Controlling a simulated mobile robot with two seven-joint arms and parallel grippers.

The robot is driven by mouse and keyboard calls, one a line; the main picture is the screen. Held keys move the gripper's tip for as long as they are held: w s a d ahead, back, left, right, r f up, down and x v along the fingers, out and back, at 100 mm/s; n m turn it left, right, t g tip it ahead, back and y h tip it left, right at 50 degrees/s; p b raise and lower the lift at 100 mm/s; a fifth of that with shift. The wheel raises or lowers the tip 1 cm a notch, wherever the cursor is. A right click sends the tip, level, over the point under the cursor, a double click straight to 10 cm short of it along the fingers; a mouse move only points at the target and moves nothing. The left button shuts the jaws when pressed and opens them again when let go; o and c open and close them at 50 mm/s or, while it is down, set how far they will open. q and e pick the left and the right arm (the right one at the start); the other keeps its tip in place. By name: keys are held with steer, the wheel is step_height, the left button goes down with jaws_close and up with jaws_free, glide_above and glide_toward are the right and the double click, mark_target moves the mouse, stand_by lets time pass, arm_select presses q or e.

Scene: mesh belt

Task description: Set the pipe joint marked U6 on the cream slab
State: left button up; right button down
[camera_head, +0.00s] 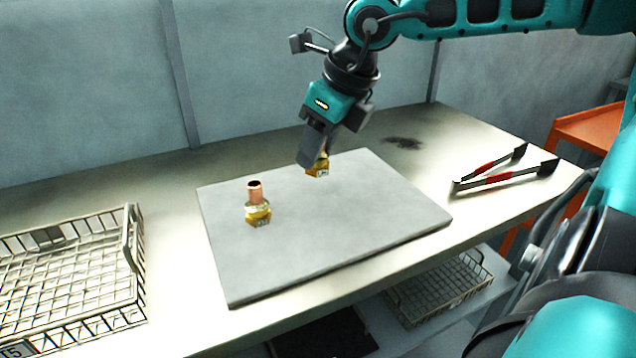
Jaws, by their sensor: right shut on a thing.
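A flat slab (330,230), pale grey in this light, lies on the bench. A pipe joint with a copper tube and a brass hex base (257,208) stands upright on its left part; the tag on its base is too small to read surely. My right gripper (314,157) points down over the slab's back part, shut on a second brass pipe joint (318,170). Its upper part is hidden by the fingers, its small label is not clearly legible, and I cannot tell whether its base touches the slab. My left gripper is not in view.
A wire basket (135,275) stands on the bench at left. Tongs with red grips (500,178) lie right of the slab. A dark stain (404,143) marks the bench behind. Another basket (440,290) is on the shelf below. The slab's middle and front are clear.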

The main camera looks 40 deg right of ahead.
mark_target(324, 165)
step_height(324, 165, down, 6)
steer(key=shift+r+b, duration=0.15)
steer(key=shift+b, duration=0.3)
steer(key=shift+f+b, duration=0.2)
steer(key=shift+b, duration=0.1)
steer(key=c, duration=0.7)
jaws_free()
steer(key=shift+r, duration=0.1)
